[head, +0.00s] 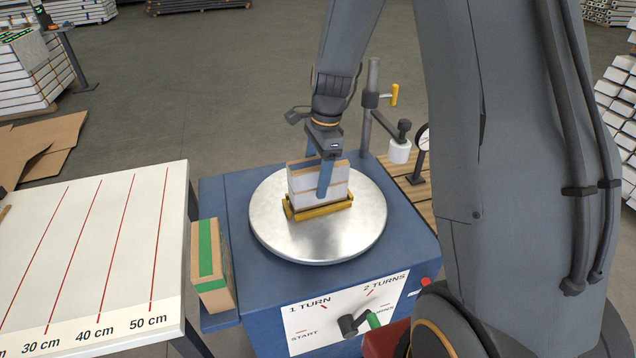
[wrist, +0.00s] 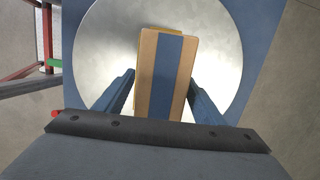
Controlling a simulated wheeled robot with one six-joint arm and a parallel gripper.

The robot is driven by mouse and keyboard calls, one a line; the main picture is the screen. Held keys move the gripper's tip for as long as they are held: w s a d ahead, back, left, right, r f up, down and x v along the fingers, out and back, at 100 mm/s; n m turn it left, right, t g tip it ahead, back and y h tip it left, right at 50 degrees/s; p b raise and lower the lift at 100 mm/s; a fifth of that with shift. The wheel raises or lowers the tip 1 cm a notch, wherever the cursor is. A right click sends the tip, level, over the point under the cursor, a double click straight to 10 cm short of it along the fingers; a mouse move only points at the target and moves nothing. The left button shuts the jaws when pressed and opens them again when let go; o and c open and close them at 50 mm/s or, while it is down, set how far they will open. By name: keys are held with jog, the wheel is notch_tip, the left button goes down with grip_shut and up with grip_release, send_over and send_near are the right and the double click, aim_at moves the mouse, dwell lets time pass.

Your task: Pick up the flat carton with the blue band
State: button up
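The flat carton with the blue band (head: 302,184) stands in a yellow cradle (head: 328,212) on a round metal turntable (head: 365,228). In the head view its near side looks pale with brown edges. In the wrist view its brown top with the blue band (wrist: 165,72) faces me. My gripper (head: 320,176) is down at the carton, its blue fingers on opposite sides. In the wrist view the fingers of my gripper (wrist: 161,80) stand apart, with a narrow gap visible on the left. Contact lower down is hidden.
A green-banded carton (head: 210,262) stands left of the blue turntable base (head: 235,205). A marked white table (head: 115,225) is farther left. A post (head: 369,110) with a yellow lever and white cylinder stands behind right. A crank (head: 352,324) is on the front panel.

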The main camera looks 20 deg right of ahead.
jog(key=c, duration=1.2)
